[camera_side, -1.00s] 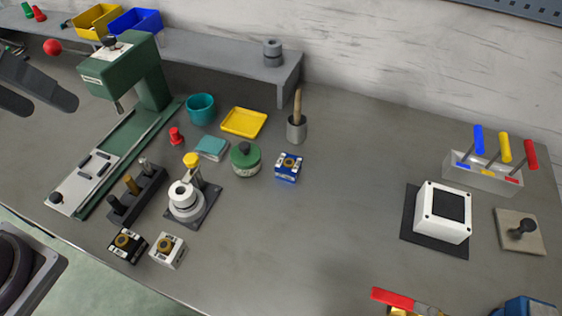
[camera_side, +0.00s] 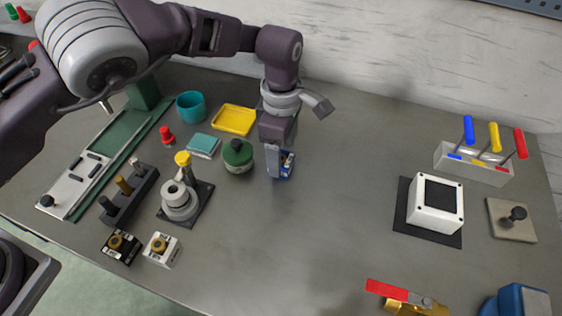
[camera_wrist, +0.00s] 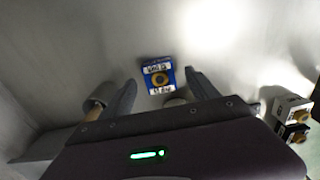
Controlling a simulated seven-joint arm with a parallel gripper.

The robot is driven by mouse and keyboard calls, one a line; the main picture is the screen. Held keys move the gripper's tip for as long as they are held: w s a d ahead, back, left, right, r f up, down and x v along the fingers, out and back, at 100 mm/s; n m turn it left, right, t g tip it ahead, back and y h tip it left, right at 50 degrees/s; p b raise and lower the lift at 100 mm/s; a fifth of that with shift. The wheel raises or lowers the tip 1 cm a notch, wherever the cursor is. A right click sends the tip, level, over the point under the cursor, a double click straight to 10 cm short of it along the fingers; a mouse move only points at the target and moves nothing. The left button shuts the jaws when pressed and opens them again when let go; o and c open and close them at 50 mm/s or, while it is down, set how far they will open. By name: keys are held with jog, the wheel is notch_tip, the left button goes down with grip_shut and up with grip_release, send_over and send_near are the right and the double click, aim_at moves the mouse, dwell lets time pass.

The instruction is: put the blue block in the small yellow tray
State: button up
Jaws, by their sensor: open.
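The blue block (camera_side: 287,164), with a brass-coloured ring and white labels on top, stands on the grey bench right of the green round pot. My gripper (camera_side: 278,166) is low over it, and its fingers hide part of the block. In the wrist view the block (camera_wrist: 158,76) shows ahead of the gap between my two spread fingers (camera_wrist: 160,92), with no finger closed on it. My gripper is open. The small yellow tray (camera_side: 234,120) lies flat and empty on the bench, behind and left of my gripper.
The green pot (camera_side: 238,156) stands close left of my gripper, with a teal block (camera_side: 202,146) beyond it. A teal cup (camera_side: 191,106) stands left of the tray. The bench (camera_side: 340,170) is clear to the right, up to a white box (camera_side: 435,203).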

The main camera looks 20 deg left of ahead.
notch_tip(320, 180, down, 3)
jog(key=shift+a+r, duration=0.1)
jog(key=shift+c, duration=0.4)
grip_shut()
jog(key=shift+r, duration=0.1)
